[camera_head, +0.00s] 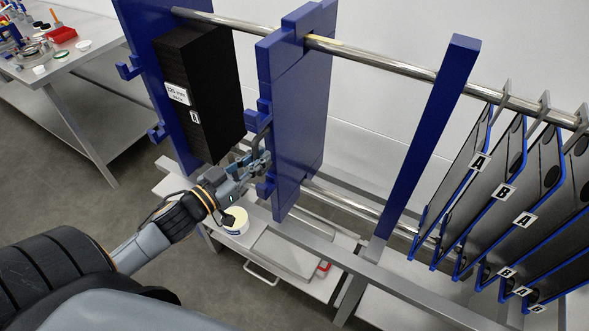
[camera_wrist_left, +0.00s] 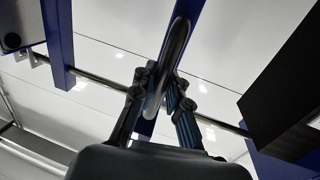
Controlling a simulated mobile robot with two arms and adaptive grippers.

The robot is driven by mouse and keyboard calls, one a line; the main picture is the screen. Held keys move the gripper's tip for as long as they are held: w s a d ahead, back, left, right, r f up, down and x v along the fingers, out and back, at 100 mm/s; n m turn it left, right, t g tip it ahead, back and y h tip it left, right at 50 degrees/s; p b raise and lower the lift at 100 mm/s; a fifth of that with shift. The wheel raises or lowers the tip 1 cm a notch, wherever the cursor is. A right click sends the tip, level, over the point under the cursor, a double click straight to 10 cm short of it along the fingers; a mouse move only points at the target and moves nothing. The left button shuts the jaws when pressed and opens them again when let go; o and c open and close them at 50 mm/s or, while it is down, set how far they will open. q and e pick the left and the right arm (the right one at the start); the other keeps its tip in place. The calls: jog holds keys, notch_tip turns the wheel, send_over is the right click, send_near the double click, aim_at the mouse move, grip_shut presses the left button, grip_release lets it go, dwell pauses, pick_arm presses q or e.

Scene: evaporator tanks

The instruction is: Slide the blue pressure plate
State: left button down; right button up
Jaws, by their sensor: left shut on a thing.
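The blue pressure plate (camera_head: 298,115) hangs upright on the upper steel rail, right of the black block stack. My left gripper (camera_head: 258,163) is at the plate's left edge, low down, beside its blue lugs. In the left wrist view, the fingers (camera_wrist_left: 160,92) are shut around a dark curved handle (camera_wrist_left: 181,45), with the blue of the plate (camera_wrist_left: 187,10) behind it. My fingers partly hide the handle in the head view. My right gripper is not in view.
A black block stack (camera_head: 205,95) stands against a blue end plate (camera_head: 160,80) on the left. A slanted blue bar (camera_head: 430,135) and several grey blue-edged plates (camera_head: 480,170) are on the right. Between the pressure plate and the bar, the upper rail (camera_head: 370,58) is clear.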

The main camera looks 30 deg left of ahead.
pick_arm(q)
jog(key=a+p, duration=0.1)
jog(key=a, duration=0.7)
jog(key=shift+w+a, duration=0.15)
jog(key=shift+a, duration=0.1)
jog(key=c, duration=1.3)
grip_release()
jog(key=shift+c, duration=0.2)
jog(key=shift+s, duration=0.25)
jog(key=v, duration=1.2)
jog(key=shift+w, duration=0.1)
